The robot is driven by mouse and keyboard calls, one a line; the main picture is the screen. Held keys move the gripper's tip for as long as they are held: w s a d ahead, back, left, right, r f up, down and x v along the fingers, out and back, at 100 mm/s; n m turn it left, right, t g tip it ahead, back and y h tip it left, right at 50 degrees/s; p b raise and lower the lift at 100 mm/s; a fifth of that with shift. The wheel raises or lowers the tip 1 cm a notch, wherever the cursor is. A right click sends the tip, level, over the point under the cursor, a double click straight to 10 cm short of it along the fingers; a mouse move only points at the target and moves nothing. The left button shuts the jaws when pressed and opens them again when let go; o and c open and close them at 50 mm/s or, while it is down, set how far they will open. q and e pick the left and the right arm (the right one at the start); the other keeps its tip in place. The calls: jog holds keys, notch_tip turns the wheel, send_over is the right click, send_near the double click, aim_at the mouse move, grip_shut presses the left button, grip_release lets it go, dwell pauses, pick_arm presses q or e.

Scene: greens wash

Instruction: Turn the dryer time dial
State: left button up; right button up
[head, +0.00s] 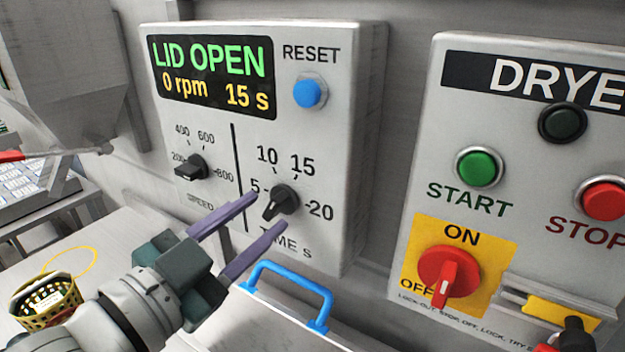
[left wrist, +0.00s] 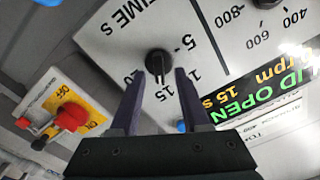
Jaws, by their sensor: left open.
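The time dial (head: 281,202) is a black knob on the grey control panel, low and right of a black dividing line. Its scale shows 5, 10, 15 and 20. My left gripper (head: 269,210) is open, with its two purple fingers pointing at the dial. In the left wrist view the dial (left wrist: 158,62) stands just beyond and between the fingertips (left wrist: 160,73), with a pale mark towards the 15. No contact is visible. The display (head: 212,75) reads LID OPEN, 0 rpm, 15 s. My right gripper is not in view.
The speed dial (head: 190,167) is left of the time dial, and a blue reset button (head: 309,93) is above it. A blue handle (head: 290,282) rises below the panel. The dryer box (head: 420,180) with a red switch (head: 448,272) is at right. A yellow basket (head: 45,300) is at lower left.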

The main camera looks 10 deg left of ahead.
pick_arm(q)
jog(key=shift+x, duration=0.75)
grip_shut()
